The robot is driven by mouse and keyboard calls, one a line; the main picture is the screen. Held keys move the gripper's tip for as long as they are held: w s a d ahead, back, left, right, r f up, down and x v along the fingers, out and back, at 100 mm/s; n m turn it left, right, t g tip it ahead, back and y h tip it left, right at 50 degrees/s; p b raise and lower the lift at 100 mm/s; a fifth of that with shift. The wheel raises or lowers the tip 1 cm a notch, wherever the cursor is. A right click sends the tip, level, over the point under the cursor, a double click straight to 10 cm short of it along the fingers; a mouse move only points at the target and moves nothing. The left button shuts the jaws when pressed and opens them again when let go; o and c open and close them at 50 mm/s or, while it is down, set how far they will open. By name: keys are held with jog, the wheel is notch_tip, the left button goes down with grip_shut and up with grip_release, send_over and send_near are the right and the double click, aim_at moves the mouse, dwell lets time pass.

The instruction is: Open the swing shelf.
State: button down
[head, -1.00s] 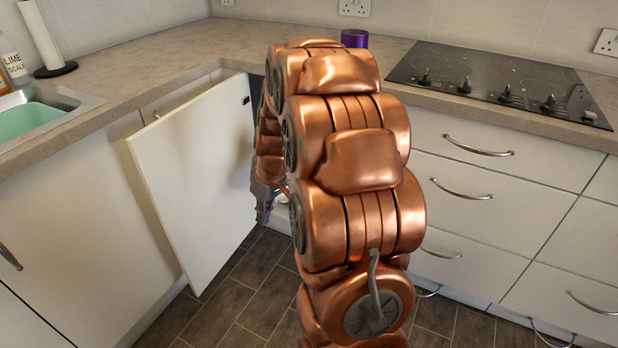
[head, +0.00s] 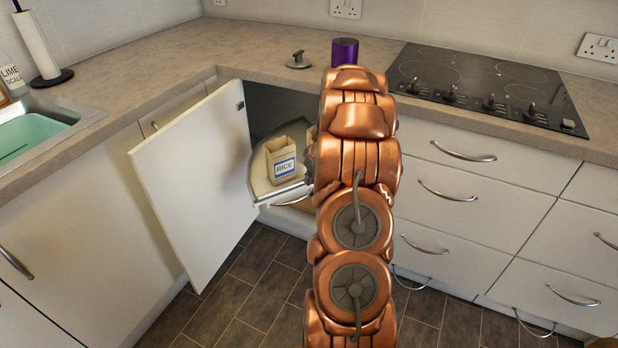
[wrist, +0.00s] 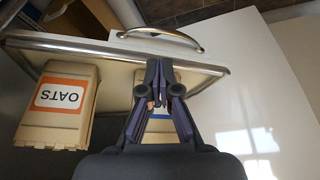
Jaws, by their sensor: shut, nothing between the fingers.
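The swing shelf (head: 283,190) is a quarter-round tray with a metal rim inside the corner cabinet, at the opening. A box labelled RICE (head: 283,164) stands on it. In the wrist view the shelf's metal rail (wrist: 85,46) runs across the picture, with an OATS box (wrist: 62,105) on the left. A second, blue-labelled box (wrist: 143,88) is partly hidden by my gripper (wrist: 158,68). My gripper is shut and empty, its tips over or at the rail; contact is unclear. In the head view my arm hides it. The white cabinet door (head: 195,185) stands open.
A worktop (head: 165,65) runs above the cabinets, with a hob (head: 485,85) and purple cylinder (head: 345,52) on it. Drawers with bar handles (head: 462,152) line the right. A bar handle also shows beyond the rail in the wrist view (wrist: 165,33). Tiled floor (head: 250,285) lies below.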

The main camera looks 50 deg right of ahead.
jog(key=x, duration=0.7)
dwell(1.6)
